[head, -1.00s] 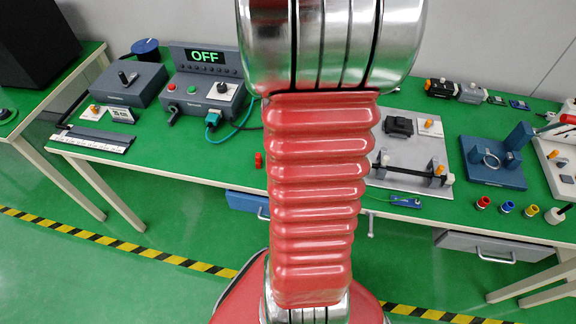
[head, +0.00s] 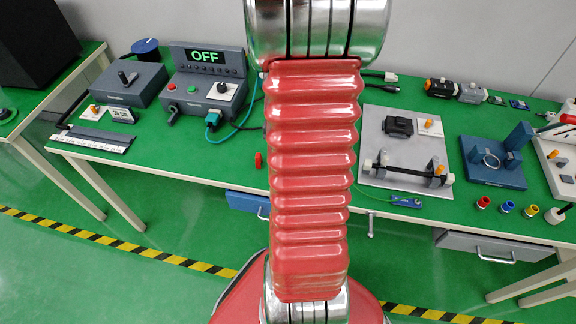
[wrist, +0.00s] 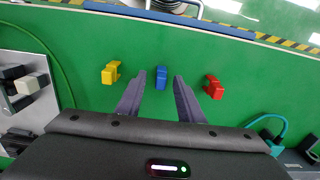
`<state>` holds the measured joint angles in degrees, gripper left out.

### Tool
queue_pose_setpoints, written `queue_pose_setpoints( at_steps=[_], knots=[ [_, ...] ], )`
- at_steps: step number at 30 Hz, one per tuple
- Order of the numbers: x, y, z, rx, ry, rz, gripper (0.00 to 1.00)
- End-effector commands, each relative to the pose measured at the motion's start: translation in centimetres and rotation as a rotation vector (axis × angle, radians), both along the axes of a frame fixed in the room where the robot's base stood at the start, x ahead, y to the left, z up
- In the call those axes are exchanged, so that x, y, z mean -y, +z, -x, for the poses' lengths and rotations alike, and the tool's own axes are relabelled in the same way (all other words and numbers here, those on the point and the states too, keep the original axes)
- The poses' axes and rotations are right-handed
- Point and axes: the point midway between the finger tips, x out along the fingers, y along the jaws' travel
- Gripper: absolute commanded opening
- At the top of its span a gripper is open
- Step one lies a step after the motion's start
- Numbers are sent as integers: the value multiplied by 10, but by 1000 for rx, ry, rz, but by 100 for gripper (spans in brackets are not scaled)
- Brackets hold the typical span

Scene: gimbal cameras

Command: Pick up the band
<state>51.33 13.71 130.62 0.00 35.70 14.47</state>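A thin pale ring (head: 491,160), which looks like the band, is at the blue fixture (head: 497,178) on the right of the bench in the head view. It does not show in the wrist view. My gripper (wrist: 159,75) is open in the wrist view, with nothing held. A small blue piece (wrist: 161,78) appears between its fingertips; how far below them it is, I cannot tell. A yellow piece (wrist: 111,73) is to the left and a red piece (wrist: 213,87) to the right. In the head view my arm hides the gripper.
A grey plate (head: 384,178) with a bar and a black block lies between my arm and the blue fixture. A control box (head: 207,90) reading OFF with a teal cable stands left.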

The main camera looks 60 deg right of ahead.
Motion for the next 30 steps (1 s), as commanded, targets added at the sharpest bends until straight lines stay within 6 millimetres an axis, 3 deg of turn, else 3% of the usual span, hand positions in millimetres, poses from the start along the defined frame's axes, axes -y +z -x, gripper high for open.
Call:
queue_pose_setpoints(
  at_steps=[6,22,30],
  knots=[
    [0,-14,0,0,0,0,34],
    [0,-14,0,0,0,1,34],
    [0,-14,0,0,0,1,15]
  ],
)
